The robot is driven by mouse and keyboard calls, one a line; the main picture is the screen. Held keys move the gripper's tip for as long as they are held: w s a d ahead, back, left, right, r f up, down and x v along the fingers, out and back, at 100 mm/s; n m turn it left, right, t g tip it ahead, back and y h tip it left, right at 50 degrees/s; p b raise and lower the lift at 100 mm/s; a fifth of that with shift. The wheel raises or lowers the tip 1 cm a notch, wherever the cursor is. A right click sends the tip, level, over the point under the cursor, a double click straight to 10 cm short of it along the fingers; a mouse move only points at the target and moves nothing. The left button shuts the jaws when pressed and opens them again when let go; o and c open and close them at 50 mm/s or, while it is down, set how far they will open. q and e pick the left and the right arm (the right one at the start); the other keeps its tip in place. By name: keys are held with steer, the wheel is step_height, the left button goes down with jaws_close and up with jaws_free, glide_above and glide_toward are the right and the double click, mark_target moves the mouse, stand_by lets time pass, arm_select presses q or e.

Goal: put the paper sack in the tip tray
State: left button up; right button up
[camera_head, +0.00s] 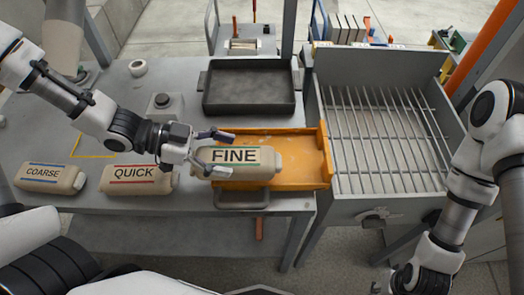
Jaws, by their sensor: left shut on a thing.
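The paper sack labelled FINE (245,160) is pale tan with a green stripe. My left gripper (222,153) is shut on its left end, one finger at the far side and one at the near side.
Sacks labelled QUICK (137,180) and COARSE (50,178) lie on the grey bench to the left. A black pan (248,90) stands behind the tip tray. A slatted grate (385,130) is to the right. A small white cup (138,67) stands at the back left.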

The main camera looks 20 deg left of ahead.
mark_target(261, 144)
arm_select(q)
steer(key=w+d, duration=0.4)
steer(key=w, duration=0.1)
steer(key=w+d, duration=0.2)
steer(key=shift+w+d+f, duration=0.15)
steer(key=shift+w+f, duration=0.15)
steer(key=shift+w, duration=0.1)
steer(key=f, duration=0.1)
steer(key=f+p, duration=0.1)
steer(key=shift+s+f, duration=0.2)
steer(key=shift+f, duration=0.55)
steer(key=o, duration=1.8)
